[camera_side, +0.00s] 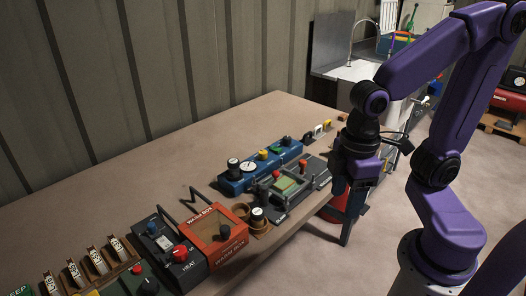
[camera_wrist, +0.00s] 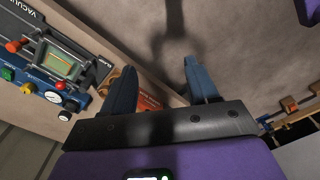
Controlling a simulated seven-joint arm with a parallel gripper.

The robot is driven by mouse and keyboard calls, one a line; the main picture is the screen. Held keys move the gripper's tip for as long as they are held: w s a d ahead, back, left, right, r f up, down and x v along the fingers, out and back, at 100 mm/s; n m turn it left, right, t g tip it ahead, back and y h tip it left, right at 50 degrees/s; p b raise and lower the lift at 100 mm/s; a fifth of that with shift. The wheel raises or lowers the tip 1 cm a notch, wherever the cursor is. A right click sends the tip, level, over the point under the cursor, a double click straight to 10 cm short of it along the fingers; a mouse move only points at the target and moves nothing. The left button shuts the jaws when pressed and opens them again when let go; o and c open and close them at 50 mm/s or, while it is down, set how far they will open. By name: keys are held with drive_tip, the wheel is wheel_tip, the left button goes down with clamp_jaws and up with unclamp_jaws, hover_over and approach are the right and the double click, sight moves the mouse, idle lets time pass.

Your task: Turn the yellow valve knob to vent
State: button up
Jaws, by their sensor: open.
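The small yellow knob (camera_side: 263,155) sits on top of a long blue block (camera_side: 232,184), between a white gauge and a green part. It also shows in the wrist view (camera_wrist: 27,87) at the far left, on the blue block beside a green button. Any vent marking is too small to read. My gripper (camera_side: 346,215) is open and points down at the table's front edge, to the right of the blue block and apart from it. In the wrist view its two blue fingers (camera_wrist: 160,68) are spread with nothing between them.
A grey vacuum unit (camera_side: 290,186) with a framed green panel stands between the blue block and my gripper. An orange box (camera_side: 216,234) and a dark heat control (camera_side: 170,250) stand further left. The table behind the blue block is clear.

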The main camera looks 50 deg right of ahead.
drive_tip(key=w+r+m, duration=0.3)
drive_tip(key=w+m, duration=0.7)
drive_tip(key=w, duration=1.3)
drive_tip(key=m, duration=1)
hover_over(263, 152)
wheel_tip(263, 152, down, 2)
drive_tip(key=shift+h, duration=0.3)
wheel_tip(263, 152, down, 17)
drive_tip(key=shift+w+f, duration=0.1)
drive_tip(key=shift+f, duration=0.05)
drive_tip(key=c, duration=1)
